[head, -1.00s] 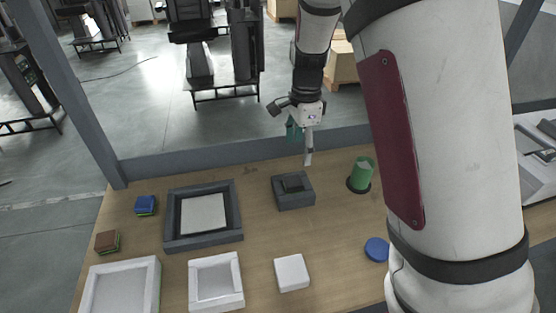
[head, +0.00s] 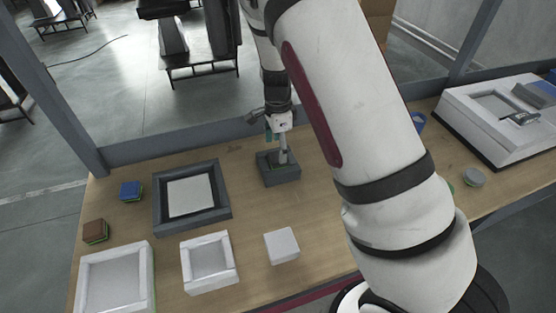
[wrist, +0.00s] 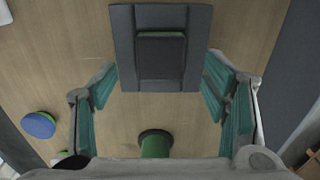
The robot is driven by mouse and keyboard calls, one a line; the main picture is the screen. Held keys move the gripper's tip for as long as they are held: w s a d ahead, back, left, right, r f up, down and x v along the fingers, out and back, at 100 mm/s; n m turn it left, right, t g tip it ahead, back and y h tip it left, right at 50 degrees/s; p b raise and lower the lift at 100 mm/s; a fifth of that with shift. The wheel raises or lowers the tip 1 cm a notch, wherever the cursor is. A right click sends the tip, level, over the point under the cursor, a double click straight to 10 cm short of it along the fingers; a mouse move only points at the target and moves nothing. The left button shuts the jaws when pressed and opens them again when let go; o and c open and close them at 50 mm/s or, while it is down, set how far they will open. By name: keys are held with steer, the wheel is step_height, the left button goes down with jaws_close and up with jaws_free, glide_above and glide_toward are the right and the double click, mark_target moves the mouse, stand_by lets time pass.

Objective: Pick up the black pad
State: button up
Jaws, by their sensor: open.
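The black pad (wrist: 161,48) lies in the recess of a small dark grey tray (wrist: 122,50), at the top middle of the wrist view. In the head view the same tray (head: 282,178) sits on the wooden table, and my gripper's fingers hide most of the pad there. My gripper (head: 282,155) points down just over the tray. In the wrist view my gripper (wrist: 160,88) is open, its teal-padded fingers wide apart and nothing between them. The pad lies ahead of the space between the fingers.
A green cylinder (wrist: 155,146) in a dark ring stands close to the tray. A blue disc (wrist: 38,125) lies to the left in the wrist view. Left of the tray are a larger dark frame (head: 223,212), a white tray (head: 210,287) and a white block (head: 281,245).

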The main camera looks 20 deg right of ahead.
mark_target(278, 156)
steer(key=shift+f+p, duration=0.3)
steer(key=shift+f, duration=1.55)
steer(key=c, duration=1.2)
steer(key=shift+r, duration=0.1)
